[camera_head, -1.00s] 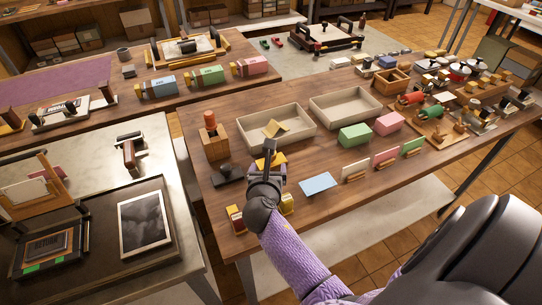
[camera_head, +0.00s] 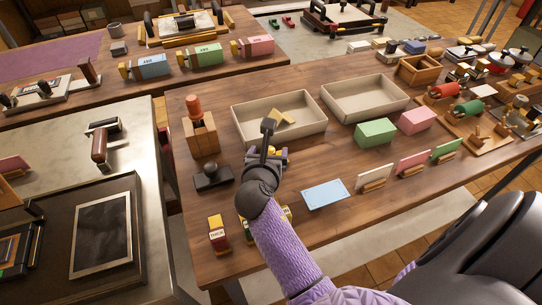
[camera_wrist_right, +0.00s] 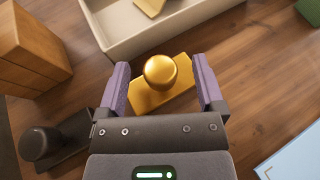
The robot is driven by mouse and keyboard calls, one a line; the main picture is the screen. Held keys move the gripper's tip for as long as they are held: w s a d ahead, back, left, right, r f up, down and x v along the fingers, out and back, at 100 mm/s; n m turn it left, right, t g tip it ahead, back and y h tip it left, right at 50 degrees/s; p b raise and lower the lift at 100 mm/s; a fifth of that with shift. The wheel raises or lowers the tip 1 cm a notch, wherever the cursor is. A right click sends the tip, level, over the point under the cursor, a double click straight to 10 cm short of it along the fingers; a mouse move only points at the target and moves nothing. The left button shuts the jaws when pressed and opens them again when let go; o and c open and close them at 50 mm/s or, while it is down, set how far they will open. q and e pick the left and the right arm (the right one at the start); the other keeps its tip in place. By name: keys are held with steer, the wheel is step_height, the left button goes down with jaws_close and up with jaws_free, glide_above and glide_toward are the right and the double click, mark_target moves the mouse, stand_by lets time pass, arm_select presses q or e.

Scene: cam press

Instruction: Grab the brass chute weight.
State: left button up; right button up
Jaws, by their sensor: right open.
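The brass chute weight, a gold rectangular block with a round knob on top (camera_wrist_right: 161,71), sits on the wooden table in the right wrist view. My right gripper (camera_wrist_right: 160,82) is open, with one purple finger on each side of the knob. The fingers appear apart from the knob, and the block's ends reach toward them. In the head view my right gripper (camera_head: 267,155) is over the table just in front of the left tray and hides most of the weight. My left gripper is not in view.
The beige tray (camera_head: 242,125), holding a yellow piece, stands just behind. A wooden block holder (camera_head: 200,137) and a black-knobbed stamp (camera_head: 213,178) are to the left. A light blue card (camera_head: 326,194) lies to the right.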

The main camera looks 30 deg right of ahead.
jaws_close()
stand_by(0.4)
